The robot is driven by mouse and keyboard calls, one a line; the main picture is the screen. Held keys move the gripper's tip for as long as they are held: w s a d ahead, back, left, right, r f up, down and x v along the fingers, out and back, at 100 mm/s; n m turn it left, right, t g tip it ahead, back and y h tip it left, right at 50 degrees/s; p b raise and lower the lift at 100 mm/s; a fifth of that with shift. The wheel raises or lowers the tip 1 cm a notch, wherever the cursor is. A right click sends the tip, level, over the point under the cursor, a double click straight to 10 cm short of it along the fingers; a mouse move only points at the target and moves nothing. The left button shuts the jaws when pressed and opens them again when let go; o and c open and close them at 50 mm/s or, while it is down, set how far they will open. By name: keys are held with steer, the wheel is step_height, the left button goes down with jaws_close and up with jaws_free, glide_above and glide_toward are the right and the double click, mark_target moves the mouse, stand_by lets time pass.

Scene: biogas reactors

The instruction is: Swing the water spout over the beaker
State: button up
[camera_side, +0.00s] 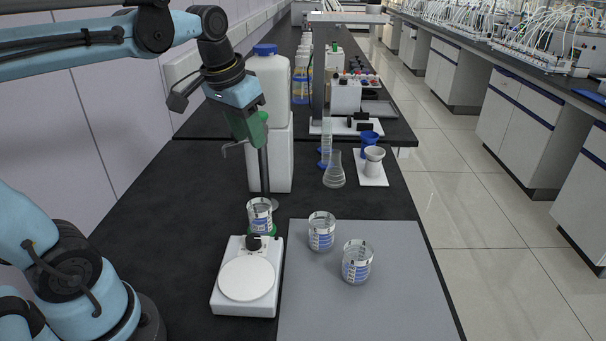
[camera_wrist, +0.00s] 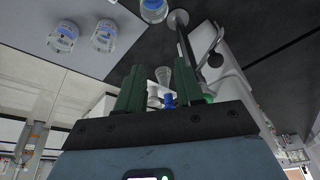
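The water spout (camera_wrist: 216,42) is a thin metal pipe on an upright post (camera_wrist: 184,38) with a round base. In the side view the spout (camera_side: 231,147) sticks out to the left of the post (camera_side: 265,172), partly behind my gripper. One beaker (camera_side: 260,214) with blue markings stands in front of the post base; it is cut off at the top of the wrist view (camera_wrist: 153,8). The spout's end is not over it. My gripper (camera_side: 258,143) is beside the top of the post. Its green fingers (camera_wrist: 163,72) are apart, with nothing seen held; contact with the spout is unclear.
Two more beakers (camera_side: 321,232) (camera_side: 357,262) stand on a grey mat (camera_side: 360,310). A white stirrer plate (camera_side: 247,280) is at the front. A white canister with blue cap (camera_side: 268,80) stands behind the post.

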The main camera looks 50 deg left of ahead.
steer(key=a+r+g, duration=0.1)
steer(key=a, duration=0.1)
steer(key=w+a+r+g, duration=0.1)
steer(key=a+r, duration=0.1)
steer(key=a+r+n+g, duration=0.1)
steer(key=a+r, duration=0.1)
steer(key=shift+w+a, duration=0.3)
steer(key=shift+w, duration=0.1)
steer(key=shift+a+r+g+h, duration=0.3)
steer(key=shift+a+r, duration=0.05)
steer(key=shift+a, duration=0.15)
steer(key=shift+f, duration=4.4)
steer(key=shift+d, duration=0.15)
steer(key=shift+d, duration=0.1)
steer(key=shift+d, duration=0.1)
steer(key=shift+d, duration=0.95)
